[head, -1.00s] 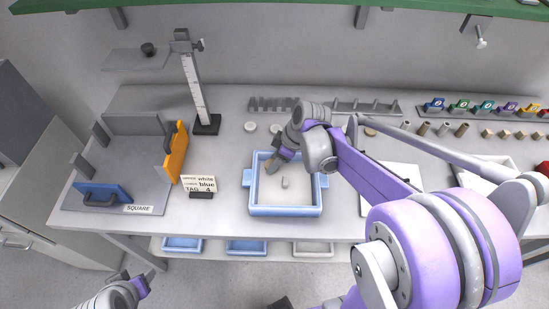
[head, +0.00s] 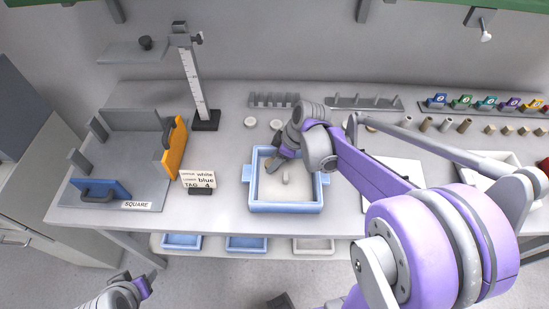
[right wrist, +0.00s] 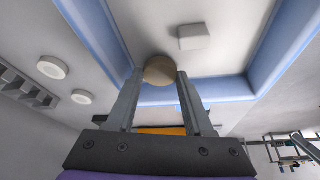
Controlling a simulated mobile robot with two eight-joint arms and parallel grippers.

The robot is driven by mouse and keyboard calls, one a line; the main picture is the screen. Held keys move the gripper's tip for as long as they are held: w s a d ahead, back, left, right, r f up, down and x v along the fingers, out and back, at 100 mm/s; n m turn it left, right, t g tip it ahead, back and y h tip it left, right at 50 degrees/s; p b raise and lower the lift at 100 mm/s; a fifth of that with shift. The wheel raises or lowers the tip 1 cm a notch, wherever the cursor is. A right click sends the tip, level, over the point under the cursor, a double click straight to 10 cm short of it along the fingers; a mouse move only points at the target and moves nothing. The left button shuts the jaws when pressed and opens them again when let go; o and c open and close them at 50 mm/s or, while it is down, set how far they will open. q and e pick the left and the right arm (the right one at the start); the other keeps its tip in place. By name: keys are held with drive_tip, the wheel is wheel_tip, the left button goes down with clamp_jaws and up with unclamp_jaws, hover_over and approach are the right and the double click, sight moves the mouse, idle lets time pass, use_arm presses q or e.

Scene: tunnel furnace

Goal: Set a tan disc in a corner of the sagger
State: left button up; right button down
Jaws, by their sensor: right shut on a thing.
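The sagger (head: 286,208) is a light blue square tray with side handles and a pale floor, on the table's front middle. My right gripper (head: 278,158) reaches over its far left corner. In the right wrist view my gripper (right wrist: 160,84) is shut on a tan disc (right wrist: 160,69), with one finger on each side. The disc is beside the meeting of two blue walls (right wrist: 118,38); whether it touches the floor I cannot tell.
A small grey block (right wrist: 193,36) stands inside the sagger; it also shows in the head view (head: 285,178). Two white discs (head: 250,122) lie behind the sagger. A card (head: 199,180) stands left of it, near an orange board (head: 174,148).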

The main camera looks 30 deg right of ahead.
drive_tip(key=shift+f, duration=0.45)
drive_tip(key=shift+f+b, duration=0.2)
drive_tip(key=shift+b, duration=0.1)
drive_tip(key=shift+c, duration=1)
unclamp_jaws()
drive_tip(key=p+v, duration=0.1)
drive_tip(key=v, duration=1)
